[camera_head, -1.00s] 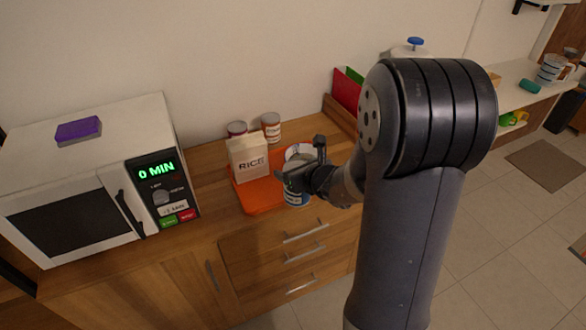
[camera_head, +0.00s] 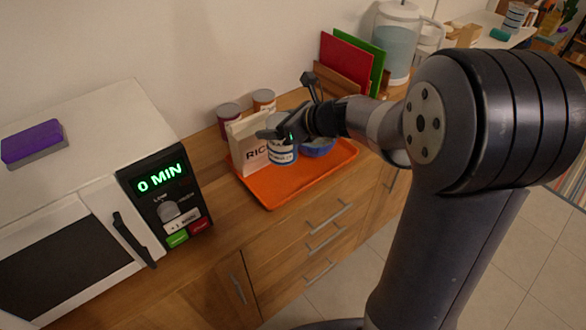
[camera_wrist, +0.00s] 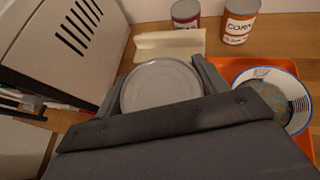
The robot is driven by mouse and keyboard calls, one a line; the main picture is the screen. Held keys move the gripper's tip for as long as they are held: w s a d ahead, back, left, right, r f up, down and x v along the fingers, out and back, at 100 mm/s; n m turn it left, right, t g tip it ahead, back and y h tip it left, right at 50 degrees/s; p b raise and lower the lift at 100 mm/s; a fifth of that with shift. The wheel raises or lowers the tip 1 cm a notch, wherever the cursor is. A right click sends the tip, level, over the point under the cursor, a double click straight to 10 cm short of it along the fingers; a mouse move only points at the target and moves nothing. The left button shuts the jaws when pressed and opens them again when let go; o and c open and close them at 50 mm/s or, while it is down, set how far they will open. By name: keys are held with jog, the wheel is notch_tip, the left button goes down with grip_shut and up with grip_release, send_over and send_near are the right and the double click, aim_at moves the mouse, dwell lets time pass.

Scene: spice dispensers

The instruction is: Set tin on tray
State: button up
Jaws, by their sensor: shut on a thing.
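The tin (camera_head: 283,153) is a white and blue can with a round grey lid. My gripper (camera_head: 288,108) is shut on it, with one finger on either side. In the wrist view the tin's lid (camera_wrist: 160,88) shows upright between the fingers. The orange tray (camera_head: 270,199) lies on the wooden counter under the tin. The tin is over the tray's left-middle part, close to the rice box; I cannot tell whether its base touches the tray. A blue bowl (camera_head: 318,149) is on the tray to the right of the tin, partly hidden by my gripper.
A rice box (camera_head: 249,150) stands at the tray's left. Two cans, one dark red (camera_head: 229,122) and one labelled corn (camera_wrist: 238,22), stand behind. A microwave (camera_head: 85,190) is to the left. Red and green boards (camera_head: 345,62) and a pitcher (camera_head: 395,45) are at the back right.

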aim_at(273, 158)
jog(key=shift+s+a+f+n+g, duration=0.2)
jog(key=shift+a+f+n+g, duration=0.1)
jog(key=shift+a, duration=0.25)
jog(key=shift+s+a+f+y+b, duration=0.15)
jog(key=shift+f+y+b, duration=0.05)
jog(key=shift+y+b, duration=0.15)
notch_tip(273, 158, down, 9)
jog(key=shift+f+b, duration=0.15)
jog(key=shift+b, duration=0.7)
jog(key=shift+f, duration=0.2)
jog(key=o, duration=1.3)
jog(key=shift+r, duration=0.1)
